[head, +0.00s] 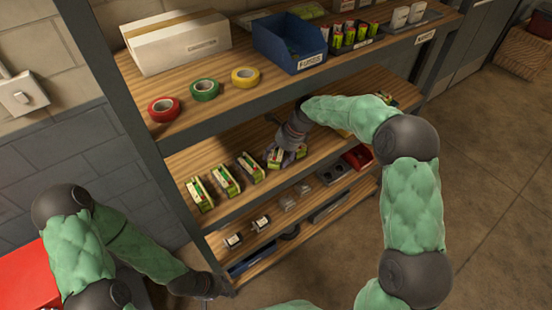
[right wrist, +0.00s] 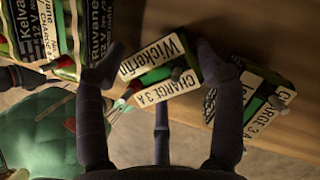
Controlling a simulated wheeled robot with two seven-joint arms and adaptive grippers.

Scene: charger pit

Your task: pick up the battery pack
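Several upright green, white and dark label-covered boxes stand in a row on the middle shelf, such as one at the left end (head: 199,194); I cannot tell for certain which is the battery pack. My right gripper (head: 279,142) is over the right part of this row. In the right wrist view the right gripper (right wrist: 160,58) has its fingers spread, with a box marked "Wickerfin" (right wrist: 160,75) between and beyond the tips; contact is unclear. Another such box (right wrist: 250,100) lies right of it, and dark "12 V" boxes (right wrist: 60,30) are at upper left. My left gripper (head: 208,286) is low by the shelf's left foot; its fingers are unclear.
The top shelf (head: 215,100) above holds tape rolls (head: 204,90), a white carton (head: 177,45) and a blue bin (head: 290,42).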

